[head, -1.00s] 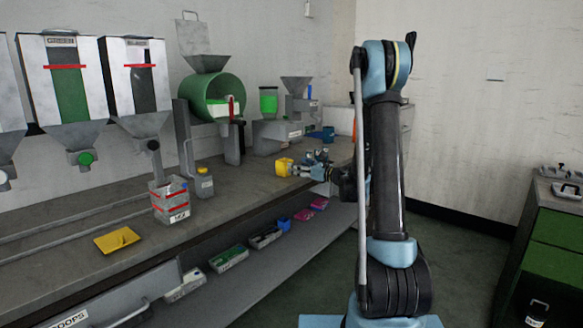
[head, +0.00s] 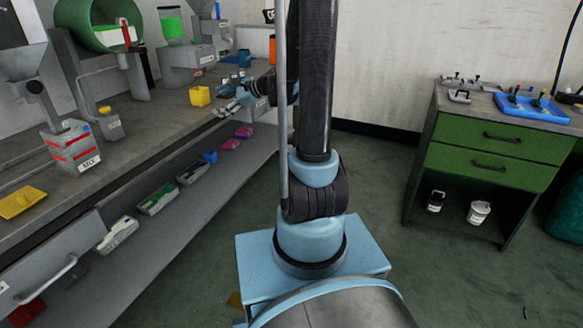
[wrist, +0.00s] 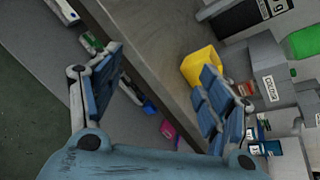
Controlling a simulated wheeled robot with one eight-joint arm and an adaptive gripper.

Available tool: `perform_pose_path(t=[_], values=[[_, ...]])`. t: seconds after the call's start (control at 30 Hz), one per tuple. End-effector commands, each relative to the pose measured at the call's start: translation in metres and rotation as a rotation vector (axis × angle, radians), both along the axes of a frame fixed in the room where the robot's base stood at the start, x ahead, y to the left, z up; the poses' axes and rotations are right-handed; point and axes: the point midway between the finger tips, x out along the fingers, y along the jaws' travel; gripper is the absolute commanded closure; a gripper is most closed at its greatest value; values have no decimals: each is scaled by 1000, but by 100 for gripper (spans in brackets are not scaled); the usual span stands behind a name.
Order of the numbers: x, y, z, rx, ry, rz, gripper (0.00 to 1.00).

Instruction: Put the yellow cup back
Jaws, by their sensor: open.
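The yellow cup (head: 200,96) stands on the grey workbench (head: 150,112), near its front edge. My gripper (head: 226,109) is just right of the cup, low over the bench edge, and it is open and empty. In the wrist view, the blue fingers (wrist: 165,75) are spread wide. The cup (wrist: 197,66) shows beyond the right finger, which hides part of it. The cup is not between the fingers.
Small trays (head: 157,200) line the shelf below. A green drawer cabinet (head: 490,140) with a blue tray (head: 532,106) stands right.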

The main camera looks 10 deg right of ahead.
Motion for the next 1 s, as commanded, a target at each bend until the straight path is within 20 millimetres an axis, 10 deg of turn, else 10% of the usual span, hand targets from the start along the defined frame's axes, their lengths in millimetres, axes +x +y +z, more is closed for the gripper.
perform_pose_path(t=[1.0], values=[[-255,-114,-75,-1095,-345,770,29]])
